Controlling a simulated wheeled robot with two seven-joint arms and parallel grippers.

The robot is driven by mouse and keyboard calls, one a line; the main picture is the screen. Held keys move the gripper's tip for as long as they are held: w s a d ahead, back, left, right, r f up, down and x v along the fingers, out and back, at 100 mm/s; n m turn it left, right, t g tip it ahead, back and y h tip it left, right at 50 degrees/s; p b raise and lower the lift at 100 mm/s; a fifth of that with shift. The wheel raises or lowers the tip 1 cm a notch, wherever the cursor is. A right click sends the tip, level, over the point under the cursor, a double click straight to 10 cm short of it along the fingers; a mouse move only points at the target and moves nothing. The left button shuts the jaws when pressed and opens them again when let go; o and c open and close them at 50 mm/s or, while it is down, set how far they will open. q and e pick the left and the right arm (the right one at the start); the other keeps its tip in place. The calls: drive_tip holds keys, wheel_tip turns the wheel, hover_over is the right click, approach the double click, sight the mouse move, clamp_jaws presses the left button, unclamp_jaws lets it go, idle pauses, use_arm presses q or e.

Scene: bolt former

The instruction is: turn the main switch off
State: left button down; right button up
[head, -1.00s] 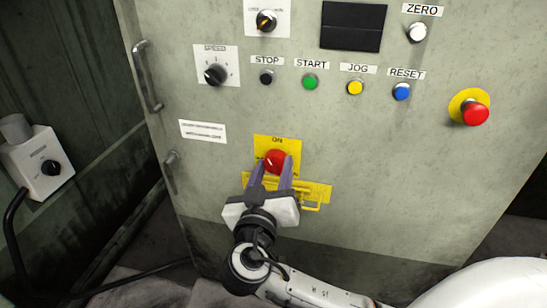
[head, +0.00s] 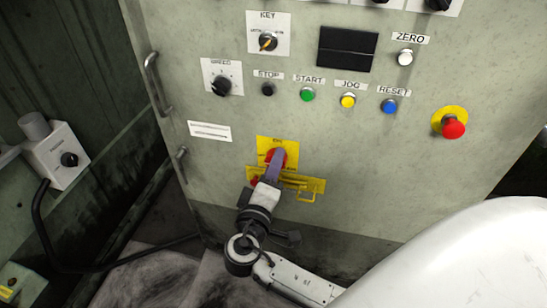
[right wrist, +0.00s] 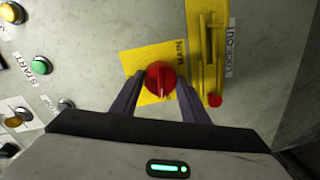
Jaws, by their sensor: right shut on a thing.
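The main switch is a red round knob on a yellow plate (head: 264,143) low on the grey-green cabinet front. In the head view the knob (head: 283,157) is partly hidden by my right gripper (head: 276,158). The right wrist view shows the red knob (right wrist: 160,78) between the two purple-grey fingertips, with the yellow plate (right wrist: 137,62) marked MAIN around it. My right gripper is shut on the knob. Its fingers appear one behind the other in the head view. My left gripper is not in view.
A yellow lockout bar (head: 312,184) with a handle sits just below the switch and beside the fingers. Buttons, a dark display (head: 347,48) and a red emergency button (head: 453,127) are above. A grey box (head: 58,155) with a knob and cable stands left.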

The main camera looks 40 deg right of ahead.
use_arm(q)
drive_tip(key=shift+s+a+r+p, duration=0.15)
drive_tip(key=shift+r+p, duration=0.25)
drive_tip(key=shift+p, duration=0.35)
use_arm(e)
drive_tip(key=shift+n, duration=0.9)
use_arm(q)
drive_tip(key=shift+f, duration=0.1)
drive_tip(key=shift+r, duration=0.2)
use_arm(e)
drive_tip(key=o, duration=1.1)
drive_tip(key=shift+c, duration=0.2)
